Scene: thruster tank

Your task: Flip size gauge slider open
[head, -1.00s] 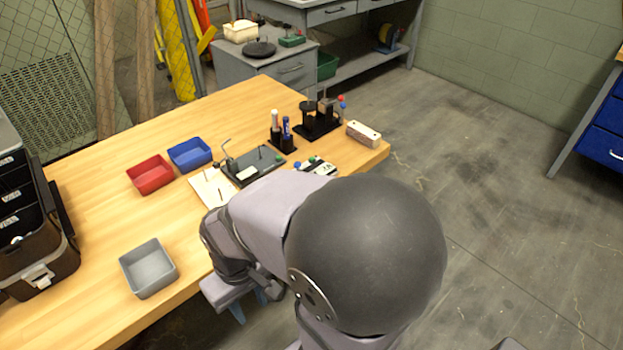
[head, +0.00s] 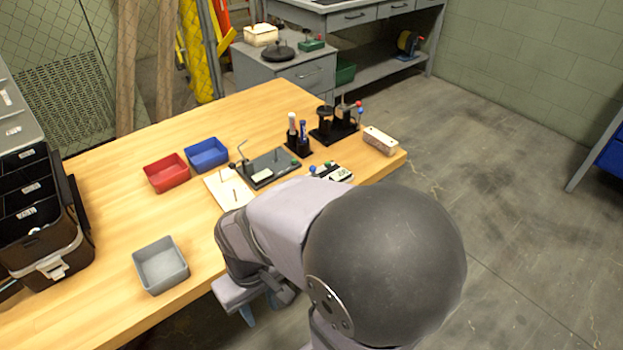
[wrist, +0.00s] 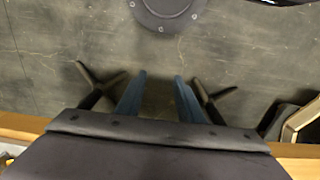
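I cannot tell for certain which item is the size gauge. A dark plate fixture (head: 270,167) with a bent rod and a pale block lies on the wooden table. A small pale-labelled device (head: 335,173) with blue and green knobs sits to its right, partly hidden behind my arm. No slider can be made out at this size. My gripper (head: 260,308) is low beside the table's front edge, well apart from both. In the wrist view my gripper (wrist: 160,78) has its two blue fingers apart, with nothing between them and floor beyond.
On the table (head: 120,180) are red (head: 166,173), blue (head: 206,154) and grey (head: 160,265) bins, a white board (head: 228,189), a marker holder (head: 298,145), a black stand (head: 335,130) and a pale block (head: 379,140). An open toolbox (head: 45,235) stands left. The table's left-centre is clear.

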